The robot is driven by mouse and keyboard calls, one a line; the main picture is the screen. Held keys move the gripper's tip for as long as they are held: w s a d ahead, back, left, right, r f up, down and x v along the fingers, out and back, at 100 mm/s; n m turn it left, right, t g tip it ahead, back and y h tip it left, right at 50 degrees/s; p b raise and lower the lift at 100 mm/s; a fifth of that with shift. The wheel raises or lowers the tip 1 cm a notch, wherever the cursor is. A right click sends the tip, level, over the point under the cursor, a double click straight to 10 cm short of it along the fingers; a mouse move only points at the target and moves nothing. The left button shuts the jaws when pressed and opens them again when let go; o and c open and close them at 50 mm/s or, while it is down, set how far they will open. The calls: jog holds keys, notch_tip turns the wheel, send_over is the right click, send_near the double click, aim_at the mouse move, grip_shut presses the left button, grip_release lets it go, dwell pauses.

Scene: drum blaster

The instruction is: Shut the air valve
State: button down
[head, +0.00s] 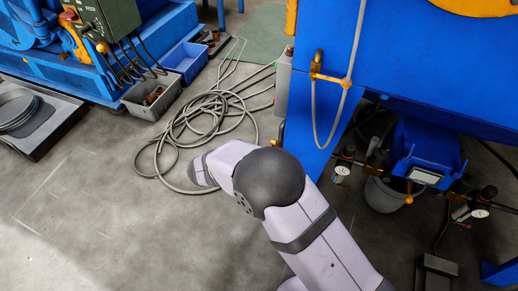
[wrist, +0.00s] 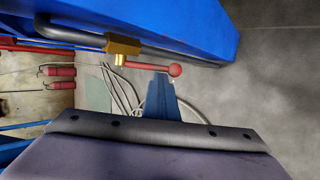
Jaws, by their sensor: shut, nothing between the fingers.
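The air valve (wrist: 121,47) is a brass body on a dark pipe in the wrist view. Its red lever (wrist: 148,67) points right, roughly in line with the pipe, and ends in a red ball knob (wrist: 175,71). My gripper (wrist: 160,76) shows as a bluish tapering shape with its tip just below the lever, near the knob. It is shut and empty. I cannot tell whether it touches the lever. In the head view my arm hides my gripper, and I cannot pick out the red lever there.
A blue machine body (wrist: 190,25) lies beyond the pipe (wrist: 85,37). A coiled grey hose (head: 205,112) lies on the floor by my arm. A hose (head: 315,115) hangs on the blue panel. A grey bin (head: 150,97) stands left. Open floor (head: 100,220) is at lower left.

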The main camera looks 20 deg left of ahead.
jog(key=r+g+p, duration=0.2)
jog(key=p, duration=0.5)
jog(key=s+r+n+g+p, duration=0.1)
jog(key=r+g+p, duration=0.1)
jog(key=p, duration=0.5)
jog(key=shift+r+g, duration=0.1)
jog(key=shift+g, duration=0.7)
jog(key=shift+r, duration=0.2)
jog(key=shift+r+p, duration=0.7)
jog(key=shift+p, duration=0.05)
jog(key=shift+f, duration=0.1)
